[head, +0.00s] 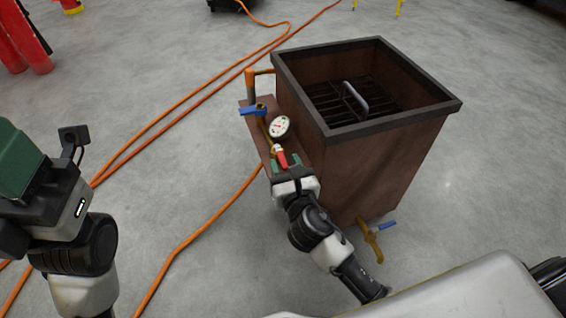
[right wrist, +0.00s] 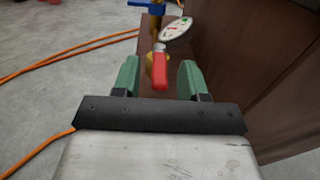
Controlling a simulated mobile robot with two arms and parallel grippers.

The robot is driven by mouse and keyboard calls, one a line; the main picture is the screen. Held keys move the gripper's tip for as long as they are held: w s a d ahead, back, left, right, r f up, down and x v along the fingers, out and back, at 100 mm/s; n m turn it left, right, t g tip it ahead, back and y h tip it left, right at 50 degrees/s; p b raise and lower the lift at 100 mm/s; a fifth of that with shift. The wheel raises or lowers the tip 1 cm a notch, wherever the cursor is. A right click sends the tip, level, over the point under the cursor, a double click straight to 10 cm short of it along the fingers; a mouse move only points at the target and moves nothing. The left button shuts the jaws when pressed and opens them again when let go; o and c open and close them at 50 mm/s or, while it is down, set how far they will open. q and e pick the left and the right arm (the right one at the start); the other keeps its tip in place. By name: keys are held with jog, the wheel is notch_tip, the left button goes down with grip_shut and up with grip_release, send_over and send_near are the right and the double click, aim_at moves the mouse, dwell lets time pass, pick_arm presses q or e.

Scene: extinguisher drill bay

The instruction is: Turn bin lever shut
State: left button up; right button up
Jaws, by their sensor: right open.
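A red lever (head: 281,157) sits on brass pipework at the left side of a brown bin (head: 385,155) with a dark rim. My right gripper (head: 285,163) is open at the lever, its green fingers on either side. In the right wrist view the red lever (right wrist: 160,78) stands between the open right gripper's fingers (right wrist: 158,75), with a visible gap on both sides. A round white gauge (head: 280,126) is just beyond the lever. My left gripper (head: 30,165) is at the left edge, partly cut off; its jaw opening cannot be made out.
A blue-handled valve (head: 253,111) is behind the gauge, and another blue handle (head: 387,225) is low on the bin's near side. The bin holds a dark grate (head: 330,97). An orange hose (head: 190,240) crosses the floor. Red cylinders (head: 25,40) stand far left.

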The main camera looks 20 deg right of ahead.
jog(key=shift+w, duration=0.8)
grip_shut()
